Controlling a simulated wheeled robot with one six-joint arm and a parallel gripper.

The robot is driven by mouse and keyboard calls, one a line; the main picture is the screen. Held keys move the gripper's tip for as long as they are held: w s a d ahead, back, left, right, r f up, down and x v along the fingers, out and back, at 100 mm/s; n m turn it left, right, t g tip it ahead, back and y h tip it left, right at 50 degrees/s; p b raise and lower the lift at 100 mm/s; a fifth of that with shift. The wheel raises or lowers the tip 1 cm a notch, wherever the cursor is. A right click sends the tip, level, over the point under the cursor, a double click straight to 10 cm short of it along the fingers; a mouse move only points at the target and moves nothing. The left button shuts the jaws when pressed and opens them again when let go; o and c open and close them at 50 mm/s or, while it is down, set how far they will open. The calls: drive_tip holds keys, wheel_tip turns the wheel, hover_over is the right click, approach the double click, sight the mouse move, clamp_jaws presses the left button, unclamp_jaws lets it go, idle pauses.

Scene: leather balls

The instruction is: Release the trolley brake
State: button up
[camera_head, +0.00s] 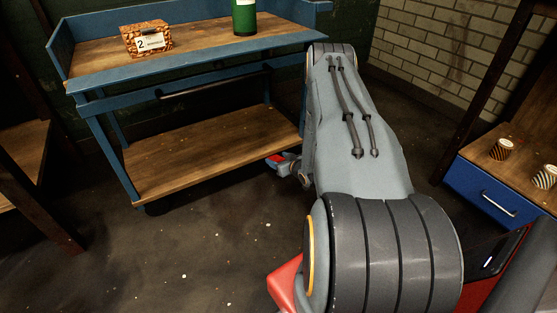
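The trolley (120,165) has a blue frame, a wooden top tray and a wooden lower shelf. It stands at the left and centre, with a dark handle bar (215,82) across its front. A small red piece (276,157) with grey parts around it shows low by the trolley's front right corner, at the left edge of my arm. I cannot tell whether it is the brake pedal, part of my gripper, or both close together. My large grey arm hides the area behind it, so my gripper's fingers cannot be made out.
A patterned box (147,40) marked 2 and a green bottle (244,17) stand on the trolley's top. A bench with a blue drawer (490,195) and striped cups (502,149) is at the right. A wooden shelf (25,150) is at the left. The front floor is clear.

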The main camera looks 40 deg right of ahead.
drive_tip(key=p+v, duration=0.3)
drive_tip(key=v, duration=0.5)
drive_tip(key=shift+w, duration=0.1)
idle(0.4)
